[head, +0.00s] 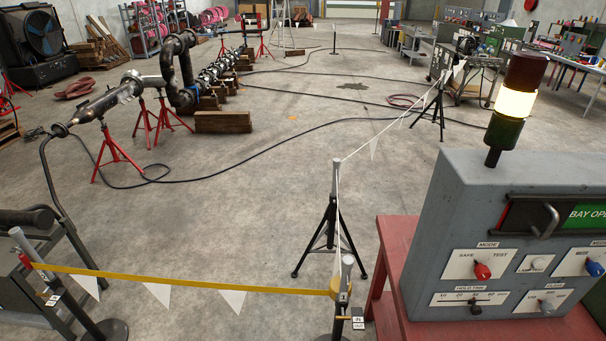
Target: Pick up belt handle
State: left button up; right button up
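A yellow belt (190,283) runs across the lower left of the head view between two grey posts. Its left end meets a small red piece (25,262), which may be the belt handle, at the left post (19,241). Its right end meets a yellow fitting at the right post (347,268). White triangular pennants (157,293) hang below the belt. Neither of my grippers shows in this view.
A grey control box (430,240) with a lit beacon (515,103) stands on a red table (392,262) at the right. A black tripod stand (331,235) carries a white pennant line. Hoses cross the floor. The middle floor (240,220) is mostly clear.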

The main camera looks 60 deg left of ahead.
aim_at(21, 256)
jog(key=u, duration=4.25)
jog(key=k, duration=0.6)
jog(key=u, duration=0.85)
jog(key=i, duration=3.65)
jog(key=z, duration=0.5)
jog(key=i, duration=1.45)
jog(key=z, duration=0.75)
